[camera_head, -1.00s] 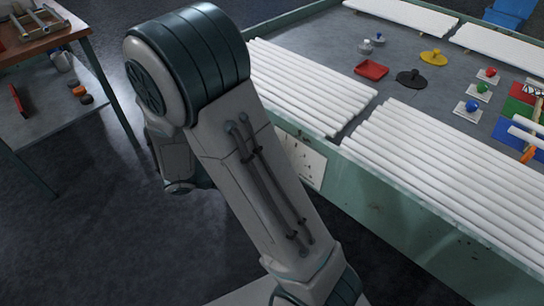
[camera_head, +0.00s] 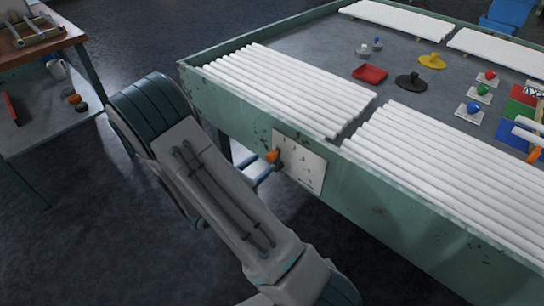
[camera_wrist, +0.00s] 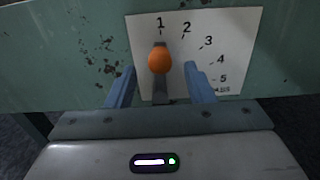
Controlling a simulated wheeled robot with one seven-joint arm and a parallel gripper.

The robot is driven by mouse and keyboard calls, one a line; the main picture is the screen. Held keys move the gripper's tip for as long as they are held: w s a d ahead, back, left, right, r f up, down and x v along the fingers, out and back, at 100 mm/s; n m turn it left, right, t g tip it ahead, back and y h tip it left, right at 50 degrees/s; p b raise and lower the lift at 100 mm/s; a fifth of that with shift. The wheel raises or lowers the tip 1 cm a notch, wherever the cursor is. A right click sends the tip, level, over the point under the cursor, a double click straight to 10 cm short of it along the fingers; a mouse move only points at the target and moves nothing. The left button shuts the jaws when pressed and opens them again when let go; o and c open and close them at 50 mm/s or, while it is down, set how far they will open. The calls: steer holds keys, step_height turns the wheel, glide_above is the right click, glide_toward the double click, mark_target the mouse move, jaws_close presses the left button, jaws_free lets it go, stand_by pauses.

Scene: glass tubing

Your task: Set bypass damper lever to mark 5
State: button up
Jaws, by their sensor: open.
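The bypass damper lever has an orange knob (camera_wrist: 161,60) on a dark bar. In the wrist view it points up at mark 1 on a white scale plate (camera_wrist: 222,55) numbered 1 to 5, with 5 low on the right. My gripper (camera_wrist: 160,78) is open, its two blue fingers on either side of the lever below the knob. I see no clear contact with either finger. In the head view the knob (camera_head: 272,156) shows at the left edge of the plate (camera_head: 305,168), on the green side of the bench. My arm hides part of the gripper there.
White tubes (camera_head: 290,85) lie in rows along the bench (camera_head: 215,103) above the plate. A wooden-topped table (camera_head: 40,35) with a lower shelf stands at the left. The floor in front of the bench side is clear.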

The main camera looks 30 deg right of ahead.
mark_target(272, 156)
steer(key=x, duration=0.5)
steer(key=shift+w+d, duration=0.15)
steer(key=shift+d, duration=0.15)
jaws_close()
